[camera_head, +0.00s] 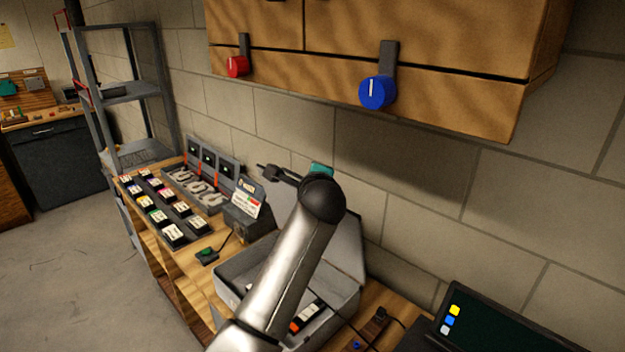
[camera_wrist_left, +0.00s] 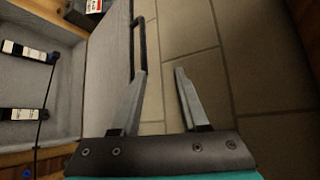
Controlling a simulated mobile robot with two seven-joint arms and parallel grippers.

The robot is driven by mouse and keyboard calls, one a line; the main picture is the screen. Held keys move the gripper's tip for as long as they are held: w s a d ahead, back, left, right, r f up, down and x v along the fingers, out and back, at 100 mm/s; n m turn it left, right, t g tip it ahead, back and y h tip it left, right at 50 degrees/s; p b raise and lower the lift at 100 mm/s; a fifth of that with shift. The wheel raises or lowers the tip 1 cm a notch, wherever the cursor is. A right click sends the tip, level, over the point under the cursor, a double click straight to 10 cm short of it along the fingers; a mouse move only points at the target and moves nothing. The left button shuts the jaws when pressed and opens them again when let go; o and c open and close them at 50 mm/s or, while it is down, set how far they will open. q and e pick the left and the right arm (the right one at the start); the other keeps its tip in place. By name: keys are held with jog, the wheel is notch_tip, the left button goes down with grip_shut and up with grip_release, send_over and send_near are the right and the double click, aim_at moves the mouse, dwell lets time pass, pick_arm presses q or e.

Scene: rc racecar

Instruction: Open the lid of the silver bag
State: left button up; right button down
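The silver bag (camera_head: 232,277) is an open grey case on the wooden bench. Its lid (camera_head: 347,240) stands raised at the wall side, partly hidden by my arm. My left gripper (camera_head: 263,170) is above the lid near the wall. In the left wrist view, the fingers of my left gripper (camera_wrist_left: 162,72) are apart with nothing between them. One finger is beside the lid (camera_wrist_left: 108,75) and its dark handle (camera_wrist_left: 135,38); I cannot tell whether they touch. Black-and-white items lie inside the bag (camera_wrist_left: 65,80). My right gripper is out of view.
A wooden cabinet (camera_head: 450,80) with red (camera_head: 237,66) and blue (camera_head: 377,92) knobs hangs above. A dark screen (camera_head: 500,325) is at right. The block wall is close behind.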

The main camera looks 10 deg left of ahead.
pick_arm(q)
jog(key=v, duration=0.3)
jog(key=shift+a+f, duration=0.1)
dwell(0.3)
